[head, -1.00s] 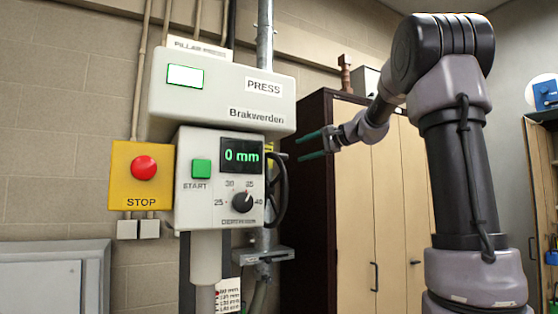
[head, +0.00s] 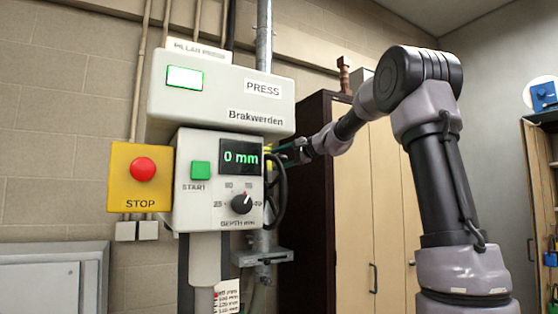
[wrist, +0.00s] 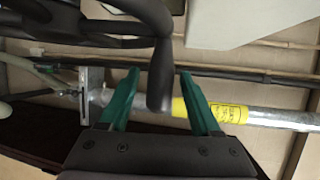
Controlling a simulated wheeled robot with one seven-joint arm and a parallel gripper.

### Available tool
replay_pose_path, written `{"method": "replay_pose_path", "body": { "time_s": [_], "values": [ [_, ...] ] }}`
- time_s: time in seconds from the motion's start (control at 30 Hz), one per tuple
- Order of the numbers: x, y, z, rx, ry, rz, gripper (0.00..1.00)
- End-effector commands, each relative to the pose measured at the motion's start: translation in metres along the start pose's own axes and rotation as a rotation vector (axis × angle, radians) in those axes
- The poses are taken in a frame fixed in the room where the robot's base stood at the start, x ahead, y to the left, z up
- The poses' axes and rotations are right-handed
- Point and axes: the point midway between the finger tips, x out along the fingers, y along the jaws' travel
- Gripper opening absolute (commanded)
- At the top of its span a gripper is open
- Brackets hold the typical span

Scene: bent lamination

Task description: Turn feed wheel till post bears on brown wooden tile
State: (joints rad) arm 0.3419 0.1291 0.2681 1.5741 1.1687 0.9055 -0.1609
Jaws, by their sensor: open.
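The black feed wheel (head: 277,190) is on the right side of the press (head: 220,150), seen nearly edge-on in the head view. In the wrist view its dark rim and a handle (wrist: 160,80) reach down between my two green fingers. My gripper (wrist: 160,95) is open, with a finger on either side of that part, and I see no clear grip on it. In the head view my gripper (head: 278,155) is beside the upper part of the wheel. The display (head: 241,157) reads 0 mm. The post and the brown wooden tile are not in view.
A yellow box with a red stop button (head: 142,169) is left of the press. A green start button (head: 200,170) and a black depth knob (head: 241,204) are on its front. A metal pipe with a yellow label (wrist: 225,112) runs close behind my fingers. A wooden cabinet (head: 355,220) stands right.

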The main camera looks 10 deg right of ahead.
Motion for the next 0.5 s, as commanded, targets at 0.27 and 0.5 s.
{"method": "replay_pose_path", "body": {
  "time_s": [0.27,0.5],
  "values": [
    [-0.0004,0.0002,-0.0001,0.0,0.0,0.0,0.0],
    [-0.0004,0.0004,-0.0001,0.0,0.0,0.001,0.0]
  ]
}}
